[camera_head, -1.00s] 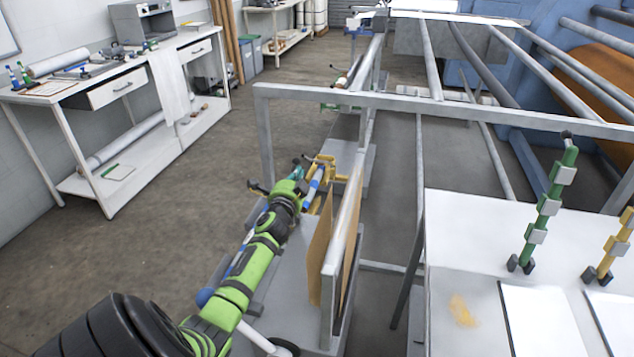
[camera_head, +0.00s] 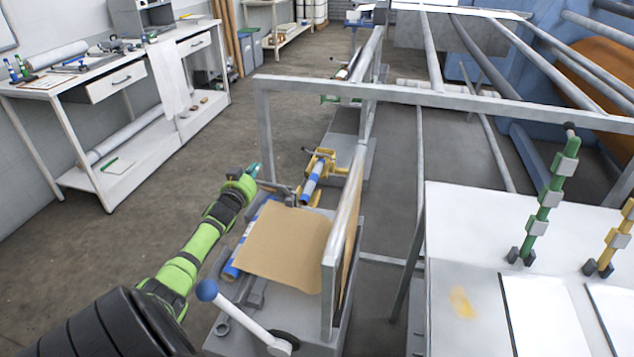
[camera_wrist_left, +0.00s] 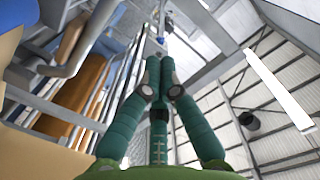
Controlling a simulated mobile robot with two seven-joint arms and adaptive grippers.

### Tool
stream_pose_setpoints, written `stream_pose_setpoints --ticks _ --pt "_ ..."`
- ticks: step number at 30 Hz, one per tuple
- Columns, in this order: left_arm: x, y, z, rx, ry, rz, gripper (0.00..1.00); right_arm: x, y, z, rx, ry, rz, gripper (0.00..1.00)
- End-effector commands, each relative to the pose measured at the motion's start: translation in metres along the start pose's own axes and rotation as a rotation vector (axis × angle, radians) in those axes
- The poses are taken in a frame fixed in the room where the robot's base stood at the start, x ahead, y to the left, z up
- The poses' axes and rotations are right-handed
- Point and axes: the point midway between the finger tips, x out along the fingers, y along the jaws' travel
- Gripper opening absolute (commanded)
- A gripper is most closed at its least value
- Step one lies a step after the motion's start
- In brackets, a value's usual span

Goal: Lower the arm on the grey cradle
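The grey cradle (camera_head: 257,290) sits on a grey base in front of me, partly hidden by a brown sheet (camera_head: 285,245). A blue roll (camera_head: 232,268) lies along the sheet's left edge. A white lever arm with a blue ball (camera_head: 207,290) slants up to the left from a dark pivot on the base; I cannot tell if this is the task's arm. My left gripper (camera_head: 253,170), with teal fingers, is above and beyond the cradle's far left end. The left wrist view shows its fingertips (camera_wrist_left: 160,70) together, with nothing seen between them. My right gripper is not in view.
A yellow cradle (camera_head: 322,162) with a blue-and-white roll stands beyond. A workbench (camera_head: 130,80) stands at the left. The floor between bench and cradle is clear.

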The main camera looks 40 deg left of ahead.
Motion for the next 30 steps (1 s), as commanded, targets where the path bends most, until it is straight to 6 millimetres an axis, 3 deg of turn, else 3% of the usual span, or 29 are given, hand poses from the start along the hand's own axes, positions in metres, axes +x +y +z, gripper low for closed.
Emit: stream_pose_setpoints --ticks 3,12,30 --pt "0.001 -0.005 0.019 -0.096 -0.002 0.005 0.0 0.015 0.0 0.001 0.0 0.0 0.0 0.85" --pt "0.002 -0.011 0.046 -0.277 -0.001 0.014 0.0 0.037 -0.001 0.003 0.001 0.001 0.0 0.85" --pt "0.003 -0.014 0.058 -0.273 0.0 0.014 0.0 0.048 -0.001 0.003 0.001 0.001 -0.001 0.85"
